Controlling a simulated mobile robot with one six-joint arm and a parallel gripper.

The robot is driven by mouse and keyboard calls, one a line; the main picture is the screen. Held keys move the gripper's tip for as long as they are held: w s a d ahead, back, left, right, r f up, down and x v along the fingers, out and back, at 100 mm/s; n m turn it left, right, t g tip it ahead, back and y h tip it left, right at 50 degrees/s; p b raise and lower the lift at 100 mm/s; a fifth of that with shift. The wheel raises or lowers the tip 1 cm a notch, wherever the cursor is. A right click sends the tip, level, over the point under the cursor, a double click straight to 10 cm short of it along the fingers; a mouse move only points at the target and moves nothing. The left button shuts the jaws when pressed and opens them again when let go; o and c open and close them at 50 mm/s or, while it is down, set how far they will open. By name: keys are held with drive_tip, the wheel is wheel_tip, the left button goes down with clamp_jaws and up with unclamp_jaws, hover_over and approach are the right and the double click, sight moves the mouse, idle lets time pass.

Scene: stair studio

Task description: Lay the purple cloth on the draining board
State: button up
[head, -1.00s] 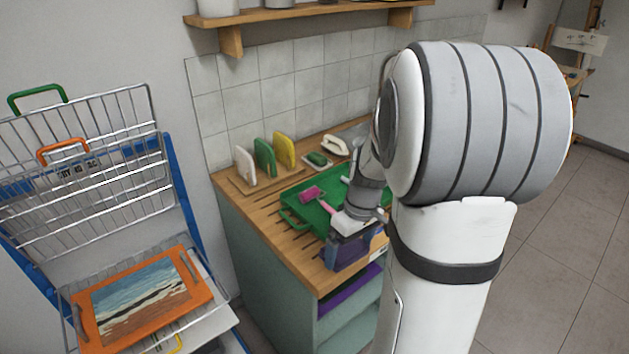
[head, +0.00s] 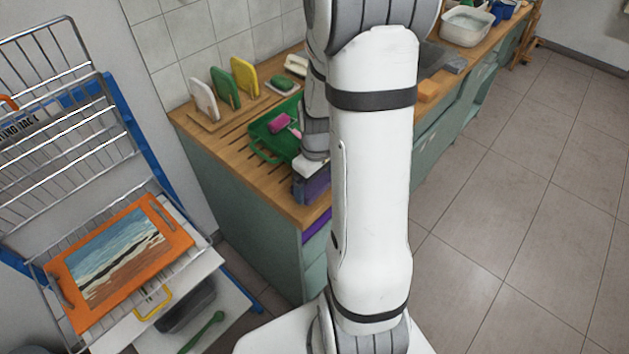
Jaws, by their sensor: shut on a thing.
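My gripper (head: 314,172) is mostly hidden behind my own arm, low over the near end of the wooden counter. A dark purple-blue bundle (head: 312,188) shows right under it, at the counter's front edge. It looks like the purple cloth, held shut in the jaws, though the fingertips cannot be made out. A brighter purple strip (head: 317,227) shows just below the counter's front edge; I cannot tell whether it belongs to the same cloth. The draining board (head: 228,150) is the grooved, slatted wooden stretch at the counter's left end.
A green tray (head: 262,150) with a pink-headed tool (head: 279,122) lies on the grooves. White, green and yellow boards (head: 243,76) stand behind. A wire rack (head: 60,130) and an orange-framed picture (head: 120,255) are at left. Open floor (head: 530,220) lies right.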

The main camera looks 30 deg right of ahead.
sight(316, 184)
drive_tip(key=shift+f, duration=0.45)
drive_tip(key=shift+f, duration=0.1)
drive_tip(key=o, duration=0.6)
wheel_tip(316, 184, up, 12)
drive_tip(key=s+a+r+m+t, duration=0.3)
drive_tip(key=s+a+r, duration=0.5)
drive_tip(key=s+a, duration=0.3)
drive_tip(key=shift+m, duration=0.6)
